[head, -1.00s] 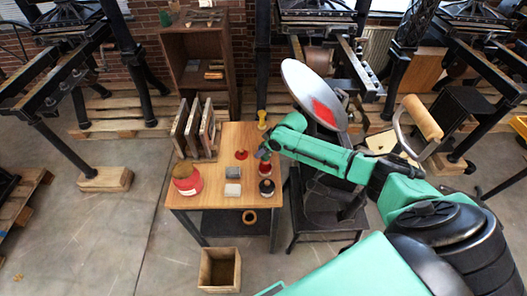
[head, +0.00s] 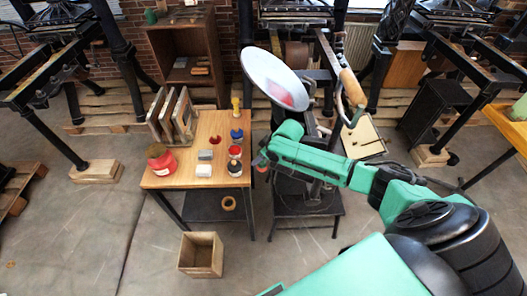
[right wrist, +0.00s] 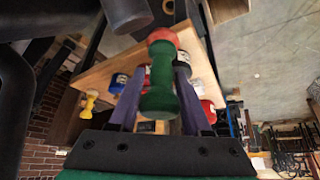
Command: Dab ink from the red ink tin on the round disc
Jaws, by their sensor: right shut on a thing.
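The round disc (head: 262,66) is a tilted pale metal plate right of the table, with a blurred pinkish-red patch on its lower right. The red ink tin (head: 235,150) stands at the table's right edge, between a blue tin (head: 237,135) and a dark tin (head: 234,167). My right gripper (head: 263,161) is just right of the table, below the disc and apart from it. In the right wrist view its fingers (right wrist: 157,100) are shut on a green-handled dabber (right wrist: 160,78) with a red end (right wrist: 163,37). My left gripper is not in view.
The wooden table (head: 212,120) also holds a yellow dabber (head: 235,105), a large red can (head: 161,160), upright boards (head: 172,115) and small blocks. A wooden box (head: 201,255) stands on the floor. Black presses line the back.

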